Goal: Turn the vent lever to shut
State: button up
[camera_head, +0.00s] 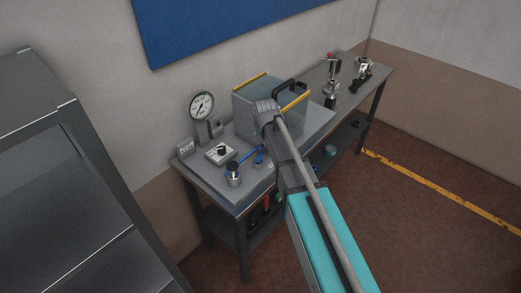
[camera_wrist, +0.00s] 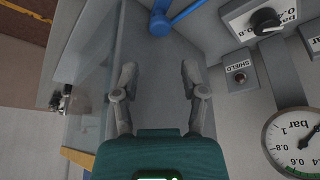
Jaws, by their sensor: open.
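The vent lever appears to be the blue lever (camera_head: 246,155) on the front part of the bench. In the wrist view its blue arm (camera_wrist: 187,13) lies at the top edge, running up and right from a blue hub (camera_wrist: 160,25). My gripper (camera_wrist: 158,74) is open and empty, its two fingers apart over bare grey surface. The lever is beyond the fingertips and not between them. The top of the lever is cut off in the wrist view. In the head view my arm reaches over the bench and I cannot make out the fingers.
A clear box (camera_head: 260,98) with yellow edges and a black handle stands behind my arm. A pressure gauge (camera_head: 202,107), a knob box (camera_head: 220,152) and a small cylinder (camera_head: 233,176) stand at the left. A SHIELD indicator (camera_wrist: 240,77) is right of my fingers. Tools stand at the far right end.

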aim_at(260, 153)
jog(key=shift+b+x, duration=3.85)
jog(key=shift+x, duration=0.65)
jog(key=shift+c, duration=0.2)
